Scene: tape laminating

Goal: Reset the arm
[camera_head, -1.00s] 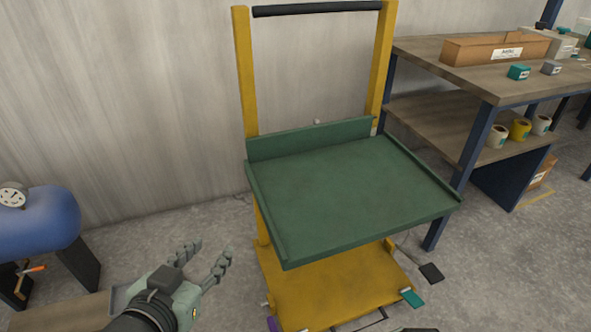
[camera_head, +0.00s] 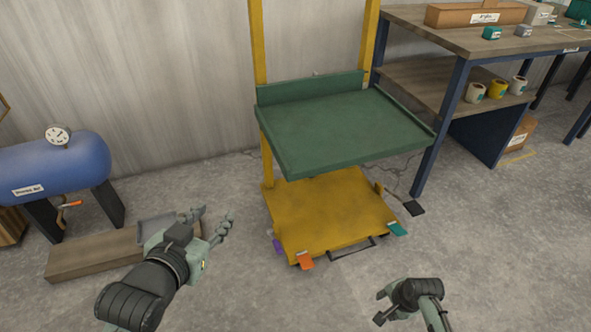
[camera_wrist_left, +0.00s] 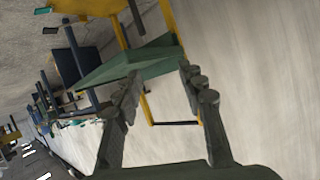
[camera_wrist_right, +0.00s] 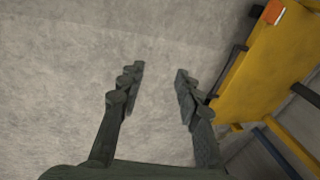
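My left gripper (camera_head: 217,222) is at the lower left in the head view, left of the yellow lift cart. Its two fingers stand apart and empty; they also show apart in the left wrist view (camera_wrist_left: 160,85). My right gripper (camera_head: 381,308) is at the lower right, in front of the cart and low over the floor. In the right wrist view its fingers (camera_wrist_right: 158,72) are spread with only bare floor between them. Neither gripper touches any object that I can see.
The yellow cart (camera_head: 330,215) with its green platform (camera_head: 345,135) stands ahead. A blue tank (camera_head: 55,165) is at the left, near a low wooden board (camera_head: 90,255). A workbench (camera_head: 440,35) with boxes and tape rolls stands at the right. The floor between the grippers is clear.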

